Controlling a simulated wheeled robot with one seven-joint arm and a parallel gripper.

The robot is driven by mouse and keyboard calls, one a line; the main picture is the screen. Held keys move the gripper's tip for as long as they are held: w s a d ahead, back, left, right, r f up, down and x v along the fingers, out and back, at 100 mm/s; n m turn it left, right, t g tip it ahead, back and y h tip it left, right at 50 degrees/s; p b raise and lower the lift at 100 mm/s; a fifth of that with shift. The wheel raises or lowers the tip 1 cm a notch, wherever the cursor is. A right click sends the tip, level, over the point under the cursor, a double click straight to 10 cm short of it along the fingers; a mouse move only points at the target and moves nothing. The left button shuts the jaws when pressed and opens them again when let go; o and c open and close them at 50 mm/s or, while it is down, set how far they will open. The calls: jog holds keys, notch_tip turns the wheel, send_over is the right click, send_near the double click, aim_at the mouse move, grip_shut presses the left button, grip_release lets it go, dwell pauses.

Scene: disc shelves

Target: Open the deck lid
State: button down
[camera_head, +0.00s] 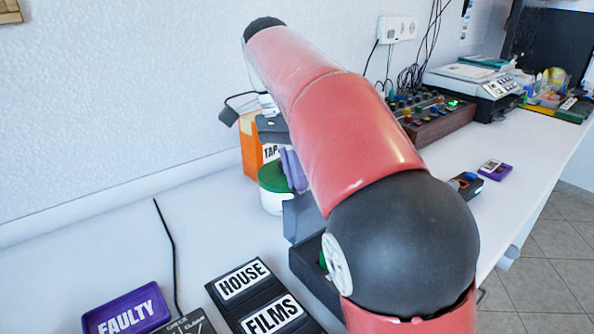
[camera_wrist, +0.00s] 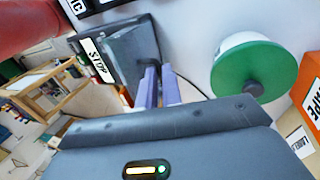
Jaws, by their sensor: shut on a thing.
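The deck (camera_head: 312,272) is a dark box on the white table, largely hidden behind my arm in the head view. Its grey lid (camera_head: 302,217) stands raised at a steep tilt at the back of the deck. In the wrist view the lid seems to be the dark panel (camera_wrist: 135,48) beside a STOP label (camera_wrist: 96,62). My gripper (camera_head: 293,170) has purple fingers, which also show in the wrist view (camera_wrist: 158,88). They are close together at the lid's edge and shut on it. The exact contact is partly hidden.
A white tub with a green lid (camera_head: 272,177) and an orange TAPE box (camera_head: 250,145) stand close by the gripper. HOUSE (camera_head: 242,282) and FILMS (camera_head: 272,316) holders and a purple FAULTY tray (camera_head: 128,312) lie in front. A mixer (camera_head: 433,115) stands at the back right.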

jog(key=shift+s+a+f, duration=0.15)
jog(key=c, duration=1.6)
grip_release()
jog(key=shift+o, duration=0.2)
